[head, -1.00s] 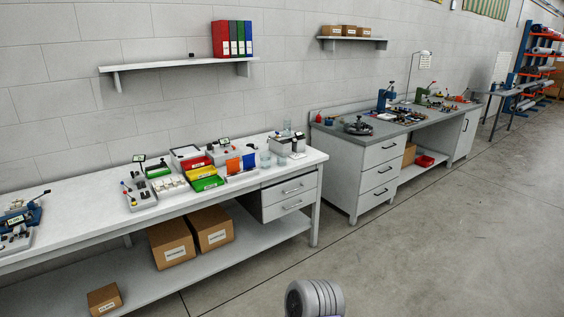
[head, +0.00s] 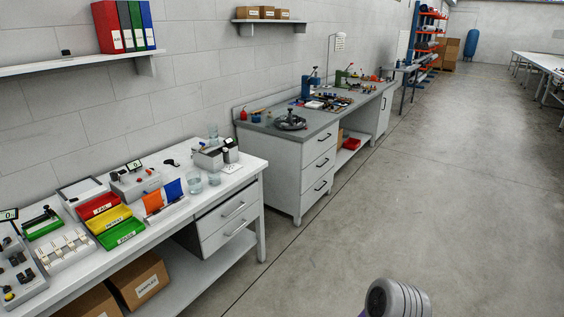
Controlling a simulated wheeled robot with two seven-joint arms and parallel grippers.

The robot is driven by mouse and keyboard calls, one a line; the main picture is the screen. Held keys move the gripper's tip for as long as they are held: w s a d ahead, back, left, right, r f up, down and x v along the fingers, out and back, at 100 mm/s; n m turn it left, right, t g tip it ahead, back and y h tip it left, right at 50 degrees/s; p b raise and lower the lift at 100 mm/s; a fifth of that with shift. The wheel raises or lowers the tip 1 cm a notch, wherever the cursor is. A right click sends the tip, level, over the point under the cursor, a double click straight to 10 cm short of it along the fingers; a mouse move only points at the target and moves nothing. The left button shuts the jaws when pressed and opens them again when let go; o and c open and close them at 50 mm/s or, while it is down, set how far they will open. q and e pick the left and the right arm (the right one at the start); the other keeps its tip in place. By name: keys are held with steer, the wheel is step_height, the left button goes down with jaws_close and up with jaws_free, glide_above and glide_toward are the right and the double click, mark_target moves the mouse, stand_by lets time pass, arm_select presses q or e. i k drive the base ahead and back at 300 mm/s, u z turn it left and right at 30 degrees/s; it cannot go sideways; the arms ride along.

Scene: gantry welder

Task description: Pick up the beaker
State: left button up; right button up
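Clear glass vessels stand on the right end of the white workbench (head: 150,230). A clear glass beaker (head: 194,184) with pale contents is near the bench's front, right of the blue and orange panels. A smaller clear vessel (head: 214,178) is just to its right. Another clear glass vessel (head: 213,134) stands behind the grey instrument. I cannot tell for sure which is the beaker of the task. Neither of my grippers shows; only a grey rounded part of my own arm is at the bottom edge.
A grey boxy instrument (head: 208,158) sits close behind the small vessels. Red, yellow and green bins (head: 120,236) are to the left. A second bench (head: 290,150) with drawers stands beyond. The floor (head: 400,200) to the right is clear.

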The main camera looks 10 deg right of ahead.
mark_target(214, 178)
steer(key=u, duration=0.05)
steer(key=i, duration=2.4)
steer(key=u, duration=0.75)
